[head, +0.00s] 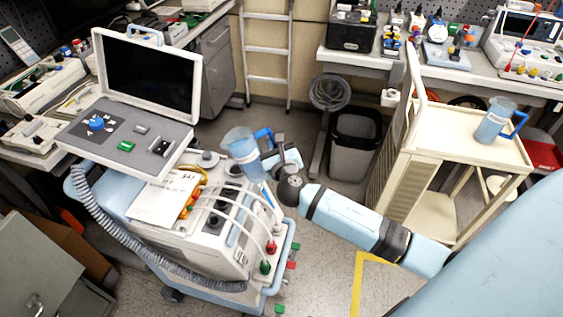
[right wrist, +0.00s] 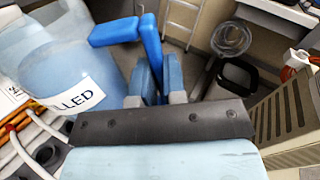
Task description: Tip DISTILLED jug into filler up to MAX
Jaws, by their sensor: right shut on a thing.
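A clear bluish jug (head: 243,152) with a blue handle is held above the right side of the white pump machine (head: 225,225). Its top leans somewhat to the left. In the right wrist view the jug (right wrist: 45,65) shows a label ending in "LLED", the rest cut off. My right gripper (head: 272,160) is shut on the blue handle, which stands between the fingers in the wrist view (right wrist: 150,88). A round grey fitting (head: 208,159) on the machine's top, left of the jug, may be the filler. No MAX mark is readable. My left gripper is not in view.
The machine carries a raised screen (head: 150,75), a paper sheet (head: 167,197), white tubes and a grey corrugated hose (head: 120,250). A second jug (head: 494,121) stands on the cream cart (head: 450,135) at right. A dark bin (head: 354,140) stands behind my arm.

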